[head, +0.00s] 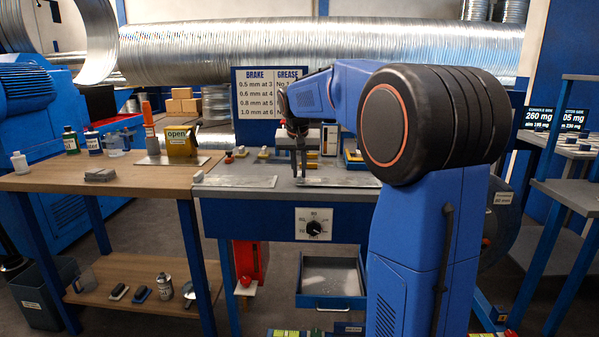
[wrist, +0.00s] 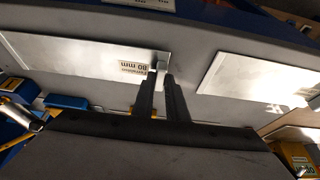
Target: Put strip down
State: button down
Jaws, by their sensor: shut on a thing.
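My gripper (head: 299,172) points down at the left end of a thin grey metal strip (head: 345,183) on the grey workbench top (head: 290,169).
Small blocks and fixtures (head: 263,153) stand along the back of the bench below the brake and grease board (head: 262,95). A wooden table (head: 140,178) with bottles and a yellow container (head: 181,143) stands left. An open drawer (head: 330,303) juts out below.

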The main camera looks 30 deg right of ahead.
jog(key=shift+f, duration=0.2)
jog(key=c, duration=1.7)
grip_release()
jog(key=shift+f, duration=0.1)
jog(key=shift+c, duration=0.2)
jog(key=v, duration=1.2)
